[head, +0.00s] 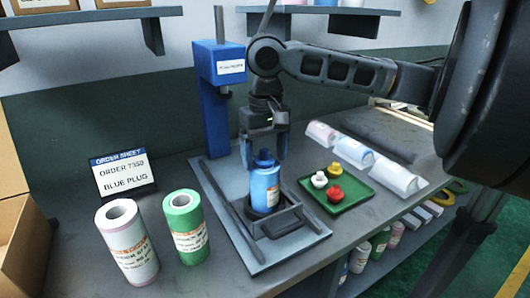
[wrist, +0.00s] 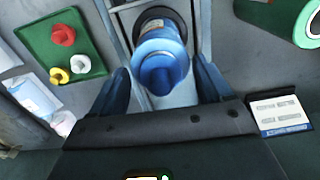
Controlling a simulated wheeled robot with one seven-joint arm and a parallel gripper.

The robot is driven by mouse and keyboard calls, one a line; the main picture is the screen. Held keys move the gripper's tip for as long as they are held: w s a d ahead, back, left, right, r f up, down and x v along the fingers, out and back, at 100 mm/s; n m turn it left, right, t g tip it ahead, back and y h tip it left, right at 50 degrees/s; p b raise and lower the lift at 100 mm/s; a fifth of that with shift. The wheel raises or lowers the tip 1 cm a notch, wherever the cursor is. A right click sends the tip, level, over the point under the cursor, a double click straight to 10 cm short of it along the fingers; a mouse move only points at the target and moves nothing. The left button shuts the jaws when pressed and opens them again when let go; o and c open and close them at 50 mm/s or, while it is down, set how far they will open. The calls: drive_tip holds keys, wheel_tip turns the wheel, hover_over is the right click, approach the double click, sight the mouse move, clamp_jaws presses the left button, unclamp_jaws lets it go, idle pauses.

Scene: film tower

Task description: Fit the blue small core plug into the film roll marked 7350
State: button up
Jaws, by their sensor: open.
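The blue film roll (head: 264,188) stands upright in a dark holder (head: 274,219) on the grey fixture plate. The blue plug (head: 264,158) sits at the top of this roll; how deep it is seated I cannot tell. The wrist view shows the plug (wrist: 160,72) from above, over the roll (wrist: 160,36). My gripper (head: 264,150) is open just above the roll, with a finger on each side of the plug. In the wrist view my fingers (wrist: 162,90) stand apart from the plug. The roll's number is not legible.
A green tray (head: 353,200) holds red, white and yellow plugs. White (head: 127,243) and green (head: 185,228) rolls stand at left by an order sheet (head: 122,173) reading "ORDER 7350, BLUE PLUG". A blue post (head: 213,110) rises behind the fixture. Several rolls lie at right.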

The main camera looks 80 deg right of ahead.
drive_tip(key=shift+r, duration=0.1)
wheel_tip(320, 180, up, 8)
drive_tip(key=shift+f, duration=0.15)
idle(0.5)
